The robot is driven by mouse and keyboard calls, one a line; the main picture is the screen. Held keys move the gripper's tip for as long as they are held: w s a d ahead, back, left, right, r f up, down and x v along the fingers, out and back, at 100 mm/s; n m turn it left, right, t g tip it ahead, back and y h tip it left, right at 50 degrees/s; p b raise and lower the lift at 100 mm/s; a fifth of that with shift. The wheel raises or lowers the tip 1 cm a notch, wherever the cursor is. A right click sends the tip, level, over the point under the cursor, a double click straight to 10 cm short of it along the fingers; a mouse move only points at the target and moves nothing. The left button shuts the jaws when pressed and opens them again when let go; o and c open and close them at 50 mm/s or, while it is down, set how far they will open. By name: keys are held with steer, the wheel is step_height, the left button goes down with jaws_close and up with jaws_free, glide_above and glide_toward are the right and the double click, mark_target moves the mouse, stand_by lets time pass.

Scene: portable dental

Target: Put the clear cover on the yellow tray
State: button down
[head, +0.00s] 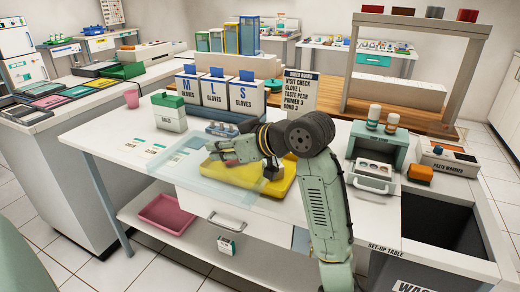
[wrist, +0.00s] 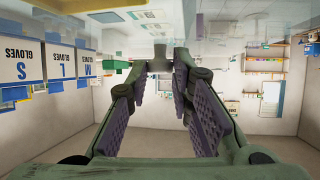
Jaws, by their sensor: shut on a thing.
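The clear cover (head: 185,176) is a see-through, pale bluish sheet in the head view, reaching left of the yellow tray and over the front part of the table. The yellow tray (head: 278,192) lies on the set-up table, partly hidden by my arm and seen partly through the cover. My gripper (head: 222,150) is above the tray's left part, shut on the cover's small handle. In the wrist view, the purple-padded fingers of my gripper (wrist: 161,72) meet at that handle, and the clear cover (wrist: 160,22) spans the top. Contact between cover and tray cannot be told.
Glove boxes (head: 218,94) and a green-lidded box (head: 169,112) stand behind and left. An order board (head: 299,90) stands behind my arm. A green unit (head: 378,148) with jars and an open waste bin (head: 440,215) are at right. Flat cards lie left on the table.

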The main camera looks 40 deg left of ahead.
steer(key=w+f+p, duration=0.1)
steer(key=w, duration=0.3)
steer(key=w+f+p, duration=0.1)
steer(key=w+f, duration=0.1)
steer(key=w, duration=0.2)
steer(key=w+f+p, duration=0.1)
steer(key=w+p, duration=0.1)
steer(key=w, duration=0.2)
steer(key=shift+w+d+f, duration=0.2)
steer(key=shift+w, duration=0.2)
steer(key=shift+f, duration=0.55)
steer(key=c, duration=1.4)
jaws_free()
steer(key=shift+r, duration=0.1)
